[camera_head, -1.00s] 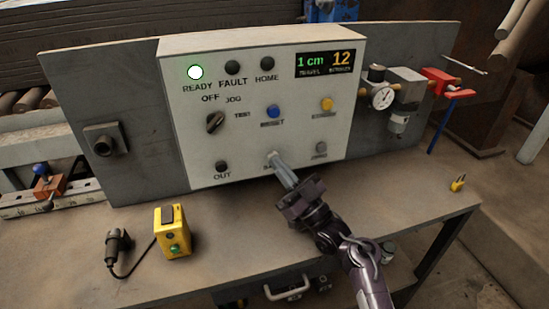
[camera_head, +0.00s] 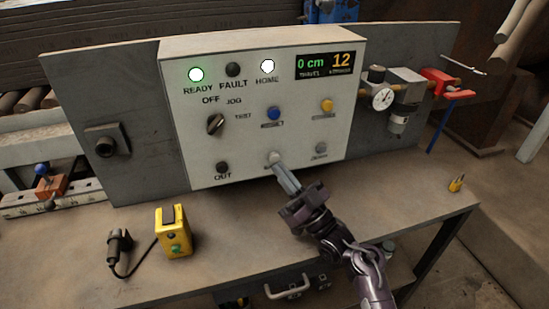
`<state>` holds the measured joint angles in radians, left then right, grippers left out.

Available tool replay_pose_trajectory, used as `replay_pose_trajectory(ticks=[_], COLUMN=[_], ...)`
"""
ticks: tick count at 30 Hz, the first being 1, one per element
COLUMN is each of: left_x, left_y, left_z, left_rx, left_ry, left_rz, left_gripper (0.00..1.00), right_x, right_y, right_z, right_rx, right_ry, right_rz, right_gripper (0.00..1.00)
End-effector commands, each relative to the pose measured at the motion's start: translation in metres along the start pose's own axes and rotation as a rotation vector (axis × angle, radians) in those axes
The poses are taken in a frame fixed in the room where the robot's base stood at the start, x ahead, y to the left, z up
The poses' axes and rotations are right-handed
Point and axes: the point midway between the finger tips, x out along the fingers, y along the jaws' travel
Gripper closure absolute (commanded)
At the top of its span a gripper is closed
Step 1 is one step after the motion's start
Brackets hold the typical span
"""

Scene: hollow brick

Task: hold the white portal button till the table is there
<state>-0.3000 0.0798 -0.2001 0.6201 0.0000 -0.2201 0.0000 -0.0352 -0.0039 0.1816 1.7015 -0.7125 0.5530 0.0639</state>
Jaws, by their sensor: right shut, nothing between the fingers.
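The white button (camera_head: 274,157) sits low in the middle of the pale control panel (camera_head: 205,165), beside the OUT button (camera_head: 222,168). Its label is partly hidden by my right gripper. My right gripper (camera_head: 280,167) is shut and empty, its fingertips just below and in front of the button. I cannot tell whether they touch it. The display (camera_head: 325,64) reads 0 cm and 12. The FAULT lamp (camera_head: 233,69) is dark. My left gripper is not in view.
A selector knob (camera_head: 215,124), a blue button (camera_head: 274,113), a yellow button (camera_head: 327,104) and a grey button (camera_head: 321,149) share the panel. A yellow box (camera_head: 172,231) stands on the bench (camera_head: 225,262). A gauge (camera_head: 383,98) projects at right.

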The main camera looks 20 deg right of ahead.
Motion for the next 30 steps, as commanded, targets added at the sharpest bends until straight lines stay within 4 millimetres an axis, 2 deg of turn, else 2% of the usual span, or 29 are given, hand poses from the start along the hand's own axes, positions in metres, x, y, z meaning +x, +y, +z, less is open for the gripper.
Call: replay_pose_trajectory(ticks=[7,15,30], left_x=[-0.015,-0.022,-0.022], left_y=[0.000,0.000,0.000], left_z=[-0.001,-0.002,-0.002], left_rx=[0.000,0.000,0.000], left_ry=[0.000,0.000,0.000], left_rz=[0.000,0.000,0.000], left_gripper=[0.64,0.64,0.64], right_x=[-0.016,-0.031,-0.033], right_y=[-0.013,-0.023,-0.024], right_z=[-0.014,-0.024,-0.024], right_rx=[0.000,0.000,0.000], right_ry=[-0.003,-0.001,0.000], right_rz=[0.000,0.000,0.000], right_gripper=[1.00,1.00,1.00])
